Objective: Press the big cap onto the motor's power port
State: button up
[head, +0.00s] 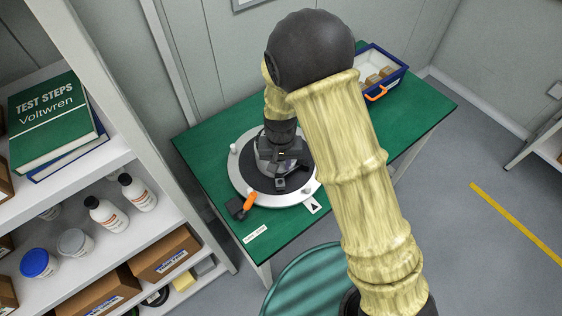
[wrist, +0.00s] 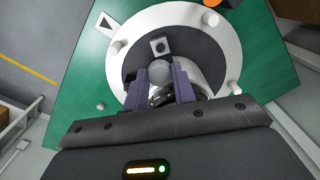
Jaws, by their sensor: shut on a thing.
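My gripper (wrist: 161,80) points down over the round fixture, with its two purple fingers shut on a rounded grey piece, which looks like the big cap (wrist: 160,69). In the head view my gripper (head: 282,160) is over the middle of the fixture, partly hiding what is there. The motor (wrist: 192,76) shows as a light grey body behind the fingers, mostly hidden. A small dark block with a round grey face (wrist: 159,46) sits just beyond the cap, and I cannot tell if it is the power port. Whether the cap touches the motor is hidden.
The white-rimmed round fixture (head: 243,184) has white pegs and lies on the green table (head: 205,133). A dark tool with an orange handle (head: 249,201) lies at its front left. A blue-rimmed tray (head: 402,73) stands at the back right. A shelf (head: 150,216) stands left.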

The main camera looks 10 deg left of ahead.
aim_at(280, 172)
jog(key=shift+s+a+f+b, duration=0.1)
jog(key=shift+f+b, duration=0.25)
jog(key=shift+f, duration=0.15)
jog(key=shift+s+a+f+b, duration=0.1)
jog(key=shift+f+b, duration=0.25)
jog(key=shift+f, duration=0.15)
jog(key=shift+w+d+f+b, duration=0.1)
jog(key=shift+f+b, duration=0.3)
jog(key=shift+f, duration=0.15)
jog(key=shift+w+d+f+b, duration=0.1)
jog(key=shift+f+b, duration=0.25)
jog(key=shift+f, duration=0.2)
jog(key=shift+s+f+b, duration=0.15)
jog(key=shift+f+b, duration=0.6)
jog(key=shift+f, duration=0.45)
jog(key=shift+f, duration=0.45)
dwell(0.4)
jog(key=o, duration=1)
jog(key=shift+c, duration=0.2)
notch_tip(280, 172, up, 17)
jog(key=b, duration=0.1)
jog(key=shift+r, duration=0.2)
jog(key=shift+d, duration=0.1)
